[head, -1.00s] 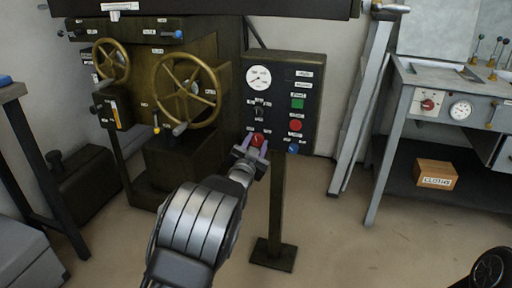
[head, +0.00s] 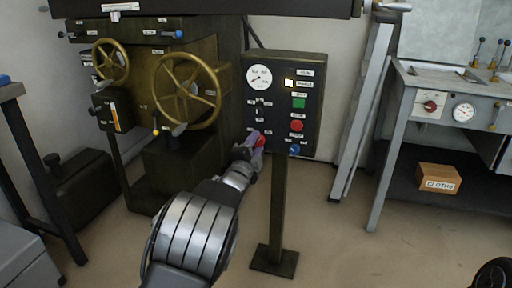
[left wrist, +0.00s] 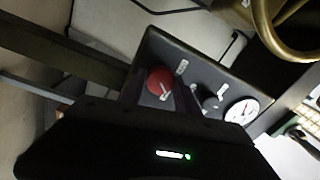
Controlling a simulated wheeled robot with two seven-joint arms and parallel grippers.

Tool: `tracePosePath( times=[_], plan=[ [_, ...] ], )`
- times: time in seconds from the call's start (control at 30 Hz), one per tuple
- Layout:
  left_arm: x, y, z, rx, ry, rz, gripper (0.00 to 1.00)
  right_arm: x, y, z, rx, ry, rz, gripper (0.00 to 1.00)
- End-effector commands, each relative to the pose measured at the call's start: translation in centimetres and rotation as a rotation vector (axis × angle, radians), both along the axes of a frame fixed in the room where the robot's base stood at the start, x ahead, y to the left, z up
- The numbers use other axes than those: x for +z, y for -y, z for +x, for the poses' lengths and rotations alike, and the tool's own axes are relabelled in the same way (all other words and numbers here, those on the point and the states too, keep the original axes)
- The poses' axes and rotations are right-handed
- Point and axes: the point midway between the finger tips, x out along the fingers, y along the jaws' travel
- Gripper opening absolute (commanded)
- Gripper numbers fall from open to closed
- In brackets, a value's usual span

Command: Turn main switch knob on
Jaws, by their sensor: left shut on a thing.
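The control panel (head: 311,120) is a dark box on a post. A red knob (head: 260,141) sits at its lower left, partly covered by my left gripper (head: 254,142). The knob's face with a pale pointer line shows in the left wrist view (left wrist: 159,81). My left gripper is shut on this knob, with its fingers on either side and rolled to a slant. The knob's label is too small to read. My right gripper is not in view.
The panel also carries a white gauge (head: 259,77), a green button (head: 299,103), a red button (head: 296,125) and a blue knob (head: 293,149). Brass handwheels (head: 187,91) stand close on the left. A grey bench (head: 458,98) is on the right.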

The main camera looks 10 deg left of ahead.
Motion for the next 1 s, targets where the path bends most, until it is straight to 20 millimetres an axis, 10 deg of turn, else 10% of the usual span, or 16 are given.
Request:
tracePosePath(
  times=[0.7,0.73,1.0],
  plan=[
    [0.08,-0.01,0.01,0.000,0.008,0.102,0.00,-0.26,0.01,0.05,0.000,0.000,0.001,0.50],
    [0.08,-0.01,0.01,0.000,0.008,0.102,0.40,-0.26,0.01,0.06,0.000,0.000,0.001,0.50],
    [0.03,-0.01,0.01,-0.001,0.007,0.100,0.59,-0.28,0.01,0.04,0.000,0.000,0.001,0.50]
  ],
)
